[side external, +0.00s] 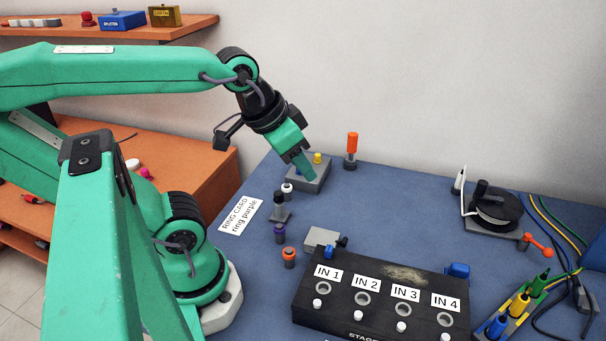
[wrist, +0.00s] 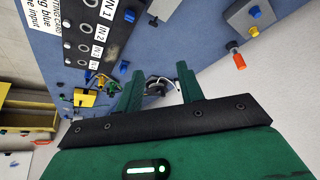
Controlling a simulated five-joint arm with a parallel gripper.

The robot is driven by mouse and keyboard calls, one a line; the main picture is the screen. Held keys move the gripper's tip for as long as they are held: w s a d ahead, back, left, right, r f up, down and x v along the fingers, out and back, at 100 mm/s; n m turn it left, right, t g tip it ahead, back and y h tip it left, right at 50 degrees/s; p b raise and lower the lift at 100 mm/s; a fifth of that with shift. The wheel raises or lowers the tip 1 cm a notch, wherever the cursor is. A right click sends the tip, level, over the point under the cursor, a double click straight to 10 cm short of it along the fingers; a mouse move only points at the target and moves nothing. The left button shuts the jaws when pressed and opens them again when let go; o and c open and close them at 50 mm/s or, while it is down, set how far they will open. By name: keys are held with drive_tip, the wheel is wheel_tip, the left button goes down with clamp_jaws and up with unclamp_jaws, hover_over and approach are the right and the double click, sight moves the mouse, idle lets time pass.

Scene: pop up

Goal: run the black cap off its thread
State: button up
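A black upright piece (side external: 279,199) stands on a small grey base left of centre in the side view. It may be the black cap, but no thread can be made out. A second black knob (side external: 342,241) sits at the side of a flat grey block (side external: 320,237), so I cannot tell which is the cap. My gripper (side external: 305,168) points down beside the grey button block (side external: 309,181), right of and behind the black piece. In the wrist view my gripper (wrist: 159,87) has its two green fingers apart with nothing held between them.
A black box with labelled inputs (side external: 380,300) fills the front. An orange-topped post (side external: 351,147) stands behind. A purple piece (side external: 279,233) and an orange one (side external: 289,257) stand near the ring card (side external: 240,214). A black reel (side external: 492,207) is at right.

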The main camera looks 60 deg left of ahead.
drive_tip(key=w+a+f+n+g, duration=0.1)
drive_tip(key=a+f+n+g, duration=0.1)
drive_tip(key=a+f+n, duration=0.2)
drive_tip(key=a+f+n+g, duration=0.3)
drive_tip(key=a+f+n, duration=0.1)
drive_tip(key=a, duration=0.7)
drive_tip(key=shift+w+a+f+n+g, duration=0.3)
drive_tip(key=shift+w+f+n, duration=0.1)
drive_tip(key=shift+n, duration=0.1)
drive_tip(key=shift+f, duration=0.2)
